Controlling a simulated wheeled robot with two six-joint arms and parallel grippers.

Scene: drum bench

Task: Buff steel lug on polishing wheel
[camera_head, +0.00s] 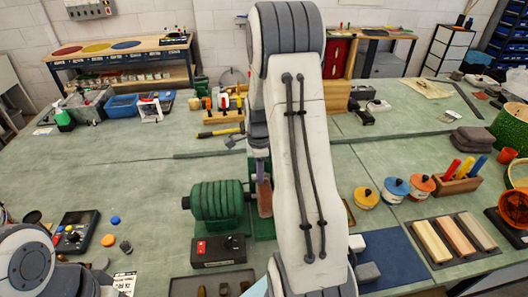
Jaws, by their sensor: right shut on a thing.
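The polishing wheel (265,200), a brownish disc seen nearly edge-on, sits at the right end of the green ribbed motor (216,201). My right arm crosses the middle of the view and bends down behind itself toward the wheel. My right gripper (261,168) points down just above the wheel and is partly hidden by the arm. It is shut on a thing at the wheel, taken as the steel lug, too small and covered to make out. I cannot tell whether it touches the wheel. My left arm shows only at the lower left; its gripper is not in view.
A control box with a red switch (218,251) stands before the motor. A dark tray (182,286) lies at the bottom edge. Right of my arm are a blue mat (400,262), lidded pots (396,189) and a tray of bars (437,263).

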